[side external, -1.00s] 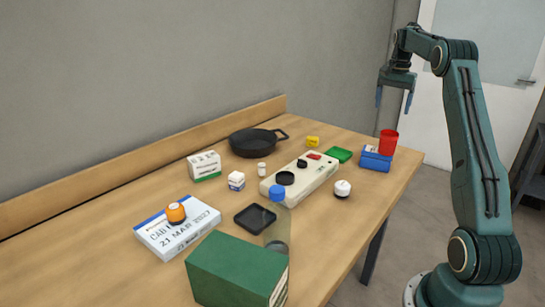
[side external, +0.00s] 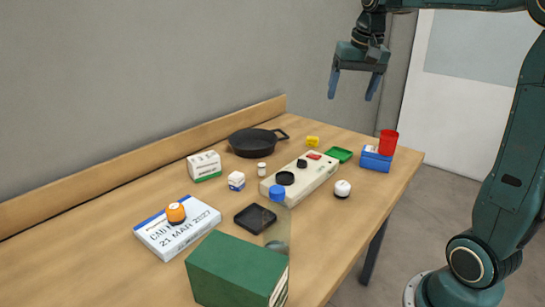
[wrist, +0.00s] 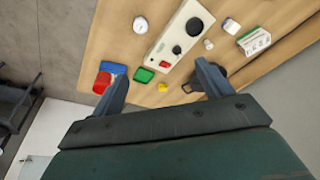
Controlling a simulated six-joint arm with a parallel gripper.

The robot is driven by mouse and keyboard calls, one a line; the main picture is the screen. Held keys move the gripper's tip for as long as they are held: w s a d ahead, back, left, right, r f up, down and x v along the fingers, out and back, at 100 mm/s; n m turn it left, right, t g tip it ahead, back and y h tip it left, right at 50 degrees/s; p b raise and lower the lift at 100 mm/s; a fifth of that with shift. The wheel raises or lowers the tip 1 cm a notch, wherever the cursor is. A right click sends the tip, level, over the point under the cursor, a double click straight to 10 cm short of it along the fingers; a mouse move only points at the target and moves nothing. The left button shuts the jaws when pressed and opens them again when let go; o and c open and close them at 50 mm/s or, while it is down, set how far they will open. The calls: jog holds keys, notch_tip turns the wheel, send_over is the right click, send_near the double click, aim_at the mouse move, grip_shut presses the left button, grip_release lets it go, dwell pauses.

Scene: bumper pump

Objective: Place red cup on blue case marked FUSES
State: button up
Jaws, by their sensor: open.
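Any marking on the case is too small to read. My gripper (side external: 351,97) is open and empty, high above the far part of the table, apart from the cup. In the wrist view my gripper (wrist: 166,86) shows its two fingers spread wide.
A cream panel (side external: 318,176) with black knobs lies mid-table, near a green tray (side external: 339,154) and a white-topped button (side external: 342,189). A black pan (side external: 253,142) sits behind. A bottle (side external: 277,225) and green box (side external: 235,268) stand in front. Bare table lies between several small items.

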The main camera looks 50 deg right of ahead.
jog(key=s+a+f+n+t, duration=0.1)
jog(key=s+a+f+n, duration=0.1)
jog(key=s+a, duration=0.3)
jog(key=s+a+f+n+t+y, duration=0.1)
jog(key=s+a+f+n, duration=0.2)
jog(key=s+a, duration=0.3)
jog(key=s+a+f+n+t, duration=0.1)
jog(key=s+a+f+n, duration=0.2)
jog(key=s+a, duration=0.2)
jog(key=shift+s+a+n, duration=0.15)
jog(key=shift+a+n, duration=0.15)
jog(key=shift+a, duration=0.6)
